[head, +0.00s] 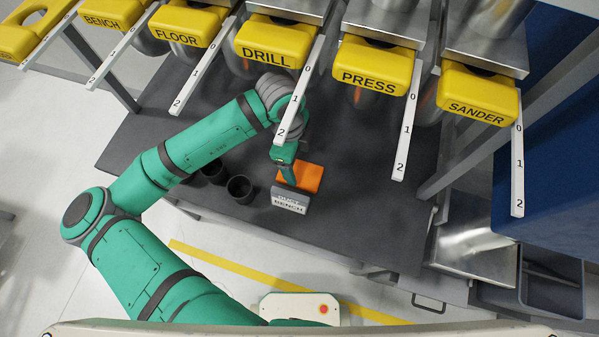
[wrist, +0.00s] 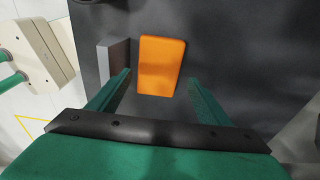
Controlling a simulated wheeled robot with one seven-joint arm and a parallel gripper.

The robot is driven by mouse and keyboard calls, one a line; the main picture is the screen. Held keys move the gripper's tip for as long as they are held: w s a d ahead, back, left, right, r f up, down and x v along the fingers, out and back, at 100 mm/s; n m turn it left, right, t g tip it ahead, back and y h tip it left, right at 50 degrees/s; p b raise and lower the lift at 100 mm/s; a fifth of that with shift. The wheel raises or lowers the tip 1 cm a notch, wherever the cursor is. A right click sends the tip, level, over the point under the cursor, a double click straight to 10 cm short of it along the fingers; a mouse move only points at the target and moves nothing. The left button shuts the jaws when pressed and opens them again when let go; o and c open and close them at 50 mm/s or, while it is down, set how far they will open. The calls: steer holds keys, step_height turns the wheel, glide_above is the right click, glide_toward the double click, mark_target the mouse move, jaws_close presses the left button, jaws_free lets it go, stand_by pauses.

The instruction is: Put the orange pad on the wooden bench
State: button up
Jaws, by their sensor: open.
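The orange pad (head: 313,178) lies on a dark grey worktop (head: 370,225), behind a small grey block labelled BENCH (head: 289,201). In the wrist view the pad (wrist: 161,65) shows upright in the picture, between and beyond the two green fingers. My gripper (head: 287,172) is just left of the pad in the head view and partly overlaps it. In the wrist view the gripper (wrist: 158,82) is open, with nothing held. I cannot tell how far above the pad the fingertips are. No surface in view looks clearly wooden.
Two dark cups (head: 240,190) stand left of the block. Yellow labelled gates, such as DRILL (head: 270,47) and PRESS (head: 374,70), hang along the top with white scale bars. The worktop right of the pad is clear. A blue panel (head: 550,180) stands at right.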

mark_target(300, 173)
steer(key=shift+s+d+f, duration=0.1)
steer(key=shift+d+f, duration=0.05)
steer(key=shift+f, duration=1.2)
steer(key=shift+s+d+f, duration=0.1)
steer(key=shift+d+f, duration=0.05)
steer(key=shift+f, duration=1.15)
steer(key=c, duration=0.9)
steer(key=shift+r, duration=0.1)
